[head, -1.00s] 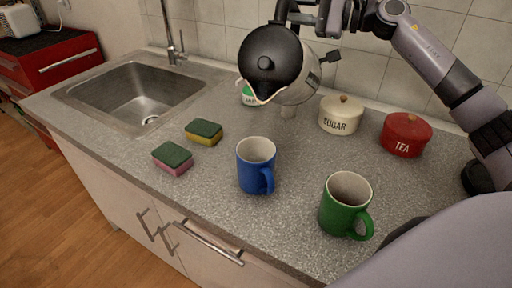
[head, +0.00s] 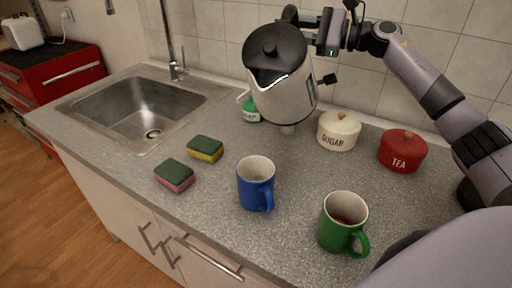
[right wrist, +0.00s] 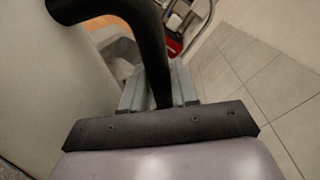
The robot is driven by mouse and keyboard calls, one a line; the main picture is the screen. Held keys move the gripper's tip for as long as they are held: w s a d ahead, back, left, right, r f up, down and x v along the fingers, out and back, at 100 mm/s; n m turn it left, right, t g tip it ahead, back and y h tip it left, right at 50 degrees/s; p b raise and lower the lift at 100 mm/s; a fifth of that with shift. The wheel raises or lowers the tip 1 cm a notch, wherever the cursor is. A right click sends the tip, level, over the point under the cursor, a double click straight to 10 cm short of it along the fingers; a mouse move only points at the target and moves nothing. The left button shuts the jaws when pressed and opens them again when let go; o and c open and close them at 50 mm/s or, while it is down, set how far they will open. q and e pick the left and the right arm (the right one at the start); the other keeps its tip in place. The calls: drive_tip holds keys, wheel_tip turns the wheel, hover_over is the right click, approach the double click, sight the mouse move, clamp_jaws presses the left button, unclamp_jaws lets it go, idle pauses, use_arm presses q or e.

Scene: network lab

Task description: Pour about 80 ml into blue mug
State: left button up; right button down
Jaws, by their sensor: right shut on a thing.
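My right gripper (head: 306,19) is shut on the black handle of the kettle (head: 288,101), a pale kettle with a black lid. It is held in the air above the counter, tilted, with its spout toward the lower left. No stream shows from the spout. In the right wrist view the gripper (right wrist: 158,92) closes around the black handle (right wrist: 150,45). The blue mug (head: 255,190) stands upright on the counter, in front of and below the kettle; its visible inside is pale and I see no liquid. My left gripper is not in view.
A green mug (head: 338,234) with brown liquid stands at front right. Sugar (head: 338,131) and tea (head: 402,152) pots stand behind. A green-and-white item (head: 251,113) is partly hidden by the kettle. Two sponges (head: 205,148) (head: 174,175) lie left of the blue mug, near the sink (head: 140,105).

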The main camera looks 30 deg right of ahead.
drive_tip(key=shift+w+d+r+m+p, duration=0.55)
drive_tip(key=shift+w+d+m, duration=0.25)
drive_tip(key=shift+m, duration=0.3)
drive_tip(key=shift+w+d+f+m, duration=0.3)
drive_tip(key=shift+d+f+m, duration=0.15)
drive_tip(key=shift+m, duration=0.25)
drive_tip(key=shift+w+d+f+m+b, duration=0.25)
drive_tip(key=shift+f+m, duration=0.3)
drive_tip(key=shift+m, duration=0.2)
drive_tip(key=shift+w+d+f+m+b, duration=0.2)
drive_tip(key=shift+f+m, duration=0.35)
drive_tip(key=shift+m, duration=0.25)
drive_tip(key=shift+w+d+f+m+b, duration=0.15)
drive_tip(key=shift+d+f+m, duration=0.1)
drive_tip(key=shift+f+m, duration=0.4)
drive_tip(key=shift+r, duration=0.1)
drive_tip(key=shift+a, duration=0.1)
